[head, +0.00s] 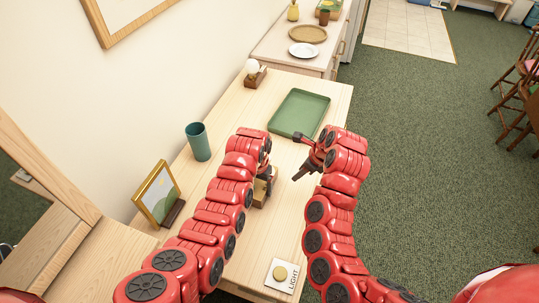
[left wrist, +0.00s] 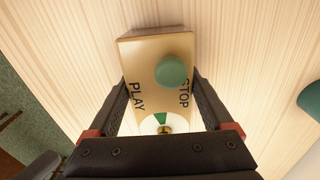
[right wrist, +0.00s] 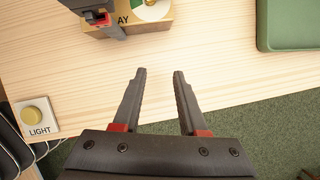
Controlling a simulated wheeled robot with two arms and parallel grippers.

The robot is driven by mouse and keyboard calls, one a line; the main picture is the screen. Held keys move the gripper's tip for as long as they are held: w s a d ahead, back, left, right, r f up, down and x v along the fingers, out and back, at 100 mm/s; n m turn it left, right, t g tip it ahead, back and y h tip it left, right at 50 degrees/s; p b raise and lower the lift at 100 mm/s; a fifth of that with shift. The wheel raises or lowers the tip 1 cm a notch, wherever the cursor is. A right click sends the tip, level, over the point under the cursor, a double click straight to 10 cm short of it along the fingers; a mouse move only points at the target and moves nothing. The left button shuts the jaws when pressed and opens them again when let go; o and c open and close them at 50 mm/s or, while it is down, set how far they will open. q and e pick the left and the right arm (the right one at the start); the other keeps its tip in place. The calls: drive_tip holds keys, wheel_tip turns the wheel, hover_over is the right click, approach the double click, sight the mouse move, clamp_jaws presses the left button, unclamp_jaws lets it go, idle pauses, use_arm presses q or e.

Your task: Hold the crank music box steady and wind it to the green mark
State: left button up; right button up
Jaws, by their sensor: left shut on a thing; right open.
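The music box (head: 261,190) is a small tan box on the table, mostly hidden behind my left arm in the head view. I cannot make out the crank clearly.
A green tray (head: 299,113) lies beyond the grippers. A teal cup (head: 198,142) and a picture frame (head: 157,193) stand to the left. A LIGHT button plate (head: 282,275) is at the near end. Bare table (right wrist: 80,85) lies between right gripper and box.

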drive_tip(key=w+a, duration=0.2)
drive_tip(key=a, duration=0.1)
drive_tip(key=w+a, duration=0.5)
drive_tip(key=a, duration=0.1)
drive_tip(key=shift+w+a+r, duration=0.1)
drive_tip(key=shift+w, duration=0.2)
drive_tip(key=shift+w+a+f, duration=0.15)
drive_tip(key=shift+a+f, duration=0.05)
drive_tip(key=shift+f, duration=0.4)
drive_tip(key=shift+c, duration=0.2)
clamp_jaws()
